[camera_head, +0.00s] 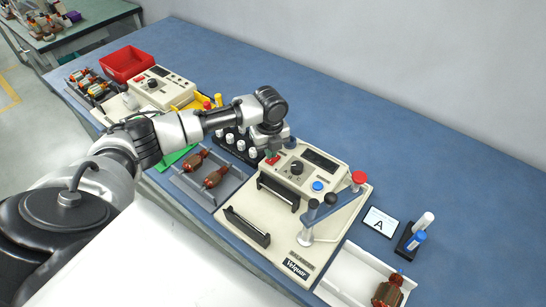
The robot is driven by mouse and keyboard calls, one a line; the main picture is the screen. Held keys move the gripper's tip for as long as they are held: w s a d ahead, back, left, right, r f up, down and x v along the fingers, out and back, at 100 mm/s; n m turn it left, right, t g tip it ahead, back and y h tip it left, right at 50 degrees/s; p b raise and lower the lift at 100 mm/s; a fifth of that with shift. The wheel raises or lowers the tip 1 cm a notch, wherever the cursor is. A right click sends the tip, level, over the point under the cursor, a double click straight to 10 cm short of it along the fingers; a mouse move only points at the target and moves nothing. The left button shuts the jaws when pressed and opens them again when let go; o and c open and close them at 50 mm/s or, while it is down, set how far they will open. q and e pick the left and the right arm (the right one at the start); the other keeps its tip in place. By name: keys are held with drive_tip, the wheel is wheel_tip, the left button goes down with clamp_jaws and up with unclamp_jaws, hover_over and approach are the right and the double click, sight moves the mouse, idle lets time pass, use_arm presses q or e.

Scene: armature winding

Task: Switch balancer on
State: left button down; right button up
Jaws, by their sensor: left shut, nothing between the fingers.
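The balancer (285,235) is a cream machine with a "Velquar" label on the blue bench. Its raised control box (318,178) carries a dark display (320,159), a round knob (297,168) and a blue button (318,186). A small red part (272,160) shows at the box's left end, right by my fingertips; I cannot tell whether they touch it. My left gripper (271,152) is shut and empty, pointing down at that end. The wrist and gripper partly cover this corner of the box. My right gripper is not in view.
A grey tray (228,187) with two armatures and a black rack of white bottles (236,147) stand left of the balancer. A post with a red knob (358,178) rises at its right. A card "A" (380,222), marker holder and white tray (340,287) lie farther right.

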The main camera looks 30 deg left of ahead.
use_arm(q)
drive_tip(key=shift+s+f+b, duration=0.1)
drive_tip(key=shift+f+b, duration=0.55)
drive_tip(key=shift+f, duration=0.75)
idle(1.1)
wheel_tip(320, 180, up, 2)
drive_tip(key=shift+p, duration=1.15)
wheel_tip(320, 180, up, 5)
drive_tip(key=p, duration=0.5)
